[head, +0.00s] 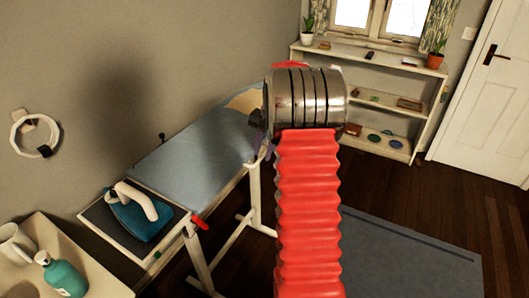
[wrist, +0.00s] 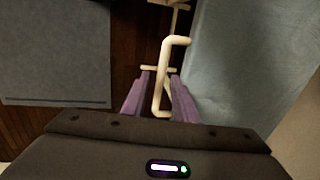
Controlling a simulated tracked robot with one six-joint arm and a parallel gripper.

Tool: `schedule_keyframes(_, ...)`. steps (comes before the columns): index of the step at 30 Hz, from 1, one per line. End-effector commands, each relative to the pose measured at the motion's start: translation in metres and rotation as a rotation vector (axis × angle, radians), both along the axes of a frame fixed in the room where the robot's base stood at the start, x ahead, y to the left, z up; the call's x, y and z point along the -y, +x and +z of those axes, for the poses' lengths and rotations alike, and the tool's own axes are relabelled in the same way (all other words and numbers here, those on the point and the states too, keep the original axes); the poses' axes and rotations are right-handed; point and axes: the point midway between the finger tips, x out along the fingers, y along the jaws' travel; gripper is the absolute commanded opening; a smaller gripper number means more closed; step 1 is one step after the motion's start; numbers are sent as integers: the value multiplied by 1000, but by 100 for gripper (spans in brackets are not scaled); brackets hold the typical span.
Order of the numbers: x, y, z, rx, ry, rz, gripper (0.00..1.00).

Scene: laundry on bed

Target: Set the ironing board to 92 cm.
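The ironing board (head: 195,150) has a blue-grey cover and cream legs, and stands along the wall in the head view. Its cover also fills the right of the wrist view (wrist: 235,65). A bent cream handle (wrist: 162,75) shows beside the board's edge in the wrist view. My gripper (wrist: 160,76) has its two purple fingers apart on either side of this handle, with gaps visible; contact cannot be seen. In the head view my arm hides most of the gripper. No height reading is visible.
A white-handled iron (head: 138,205) rests on the board's near end, with a red lever (head: 200,222) beside it. A side table (head: 90,265) holds a mug and a teal bottle (head: 62,275). A grey rug (head: 410,255) lies right; shelves (head: 375,100) stand behind.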

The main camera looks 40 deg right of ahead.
Motion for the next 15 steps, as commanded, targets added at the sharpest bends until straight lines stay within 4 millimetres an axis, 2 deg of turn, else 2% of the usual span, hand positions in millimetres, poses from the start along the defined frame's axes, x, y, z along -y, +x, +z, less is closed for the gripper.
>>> schedule_keyframes(10,-1,1,0,1,1,0,29)
schedule_keyframes(15,0,-1,12,2,0,0,29)
